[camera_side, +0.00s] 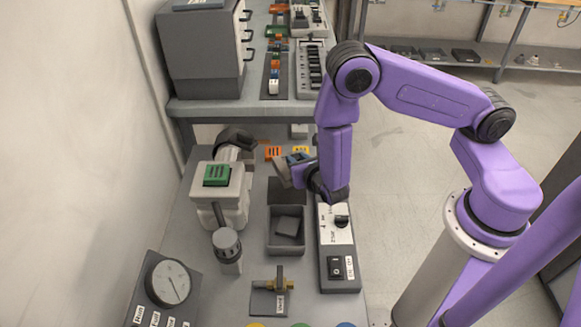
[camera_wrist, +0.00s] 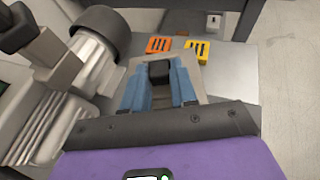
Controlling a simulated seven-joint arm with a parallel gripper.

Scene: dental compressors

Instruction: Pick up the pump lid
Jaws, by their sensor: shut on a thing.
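The pump lid is a light grey plate with a black knob (camera_wrist: 159,72). In the wrist view my gripper (camera_wrist: 161,88) has one blue finger on each side of the knob and is shut on it. The grey plate (camera_wrist: 207,90) shows around and beyond the fingers. In the side view the lid (camera_side: 282,174) looks tilted at my gripper (camera_side: 298,160), over the bench near the pump. The pump (camera_side: 233,196) is a pale body with a dark cylinder and a green block on top. The lid's underside is hidden.
An orange block (camera_side: 273,153) and a yellow block (camera_side: 301,150) lie behind. A grey bin (camera_side: 271,243) holds a dark square piece. A switch box (camera_side: 340,270) stands right of it, a gauge (camera_side: 168,282) at front left. A brass fitting (camera_side: 279,283) lies in front.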

